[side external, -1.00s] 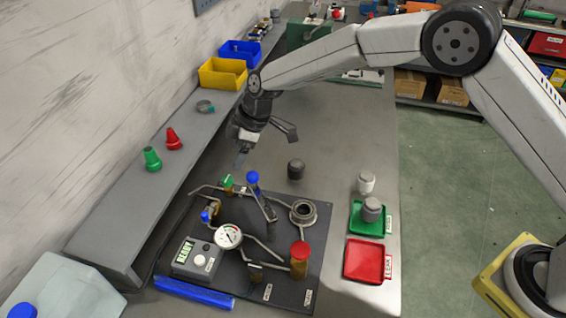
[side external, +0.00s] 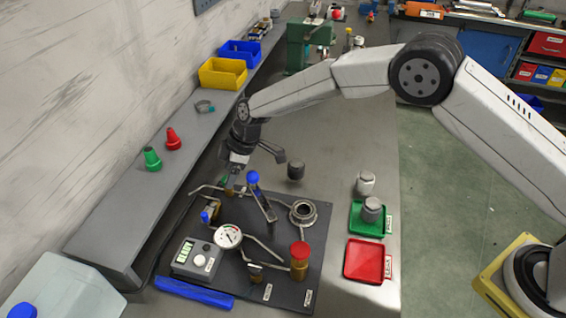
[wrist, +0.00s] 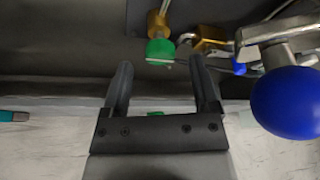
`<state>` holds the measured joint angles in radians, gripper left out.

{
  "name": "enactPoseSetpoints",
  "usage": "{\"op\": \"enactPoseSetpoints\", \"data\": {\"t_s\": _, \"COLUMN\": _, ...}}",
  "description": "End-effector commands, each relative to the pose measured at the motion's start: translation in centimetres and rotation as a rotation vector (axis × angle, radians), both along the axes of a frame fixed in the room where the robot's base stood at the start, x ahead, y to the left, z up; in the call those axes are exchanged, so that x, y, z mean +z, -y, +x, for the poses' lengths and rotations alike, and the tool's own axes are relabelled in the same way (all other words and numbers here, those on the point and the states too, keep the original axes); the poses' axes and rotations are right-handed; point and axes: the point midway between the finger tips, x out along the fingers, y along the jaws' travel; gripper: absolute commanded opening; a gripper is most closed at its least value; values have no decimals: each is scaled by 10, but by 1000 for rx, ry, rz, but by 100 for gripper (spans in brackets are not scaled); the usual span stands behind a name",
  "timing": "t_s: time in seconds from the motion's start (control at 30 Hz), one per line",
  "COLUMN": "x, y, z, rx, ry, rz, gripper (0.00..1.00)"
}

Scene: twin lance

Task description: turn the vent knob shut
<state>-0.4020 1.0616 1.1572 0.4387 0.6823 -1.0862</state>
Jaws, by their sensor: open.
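A small green knob (side external: 225,181) sits on a brass fitting at the back left of the dark panel (side external: 290,275). I take it for the vent knob, though no label on it is readable. In the wrist view the green knob (wrist: 160,50) is just beyond the fingertips, between their lines. My gripper (side external: 231,172) points down right above the knob and partly hides it. In the wrist view my gripper (wrist: 160,66) has its two fingers apart with nothing held. I cannot tell whether a finger touches the knob.
A blue-ball lever (side external: 253,178) stands close right of the gripper; its blue ball (wrist: 290,102) looms at right in the wrist view. A gauge (side external: 228,236), a red-topped valve (side external: 300,250) and a round port (side external: 303,211) share the panel. A grey shelf (side external: 150,195) runs along the left.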

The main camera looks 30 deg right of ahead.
Motion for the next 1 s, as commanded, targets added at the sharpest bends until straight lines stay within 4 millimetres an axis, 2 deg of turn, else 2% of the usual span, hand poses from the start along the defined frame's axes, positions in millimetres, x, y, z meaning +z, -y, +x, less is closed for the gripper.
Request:
{"op": "enactPoseSetpoints", "data": {"t_s": 0.2, "x": -12, "y": -4, "z": 1, "rx": 0, "ry": -1, "rz": 0, "gripper": 78}}
{"op": "enactPoseSetpoints", "data": {"t_s": 0.53, "x": -13, "y": -5, "z": 1, "rx": 0, "ry": -1, "rz": 0, "gripper": 78}}
{"op": "enactPoseSetpoints", "data": {"t_s": 0.57, "x": -13, "y": -5, "z": 1, "rx": 0, "ry": -1, "rz": 0, "gripper": 71}}
{"op": "enactPoseSetpoints", "data": {"t_s": 0.7, "x": -13, "y": -5, "z": 2, "rx": 0, "ry": -1, "rz": 0, "gripper": 27}}
{"op": "enactPoseSetpoints", "data": {"t_s": 0.8, "x": -13, "y": -5, "z": 1, "rx": 0, "ry": -1, "rz": 0, "gripper": 0}}
{"op": "enactPoseSetpoints", "data": {"t_s": 1.0, "x": -13, "y": -5, "z": 1, "rx": -3, "ry": -1, "rz": 0, "gripper": 0}}
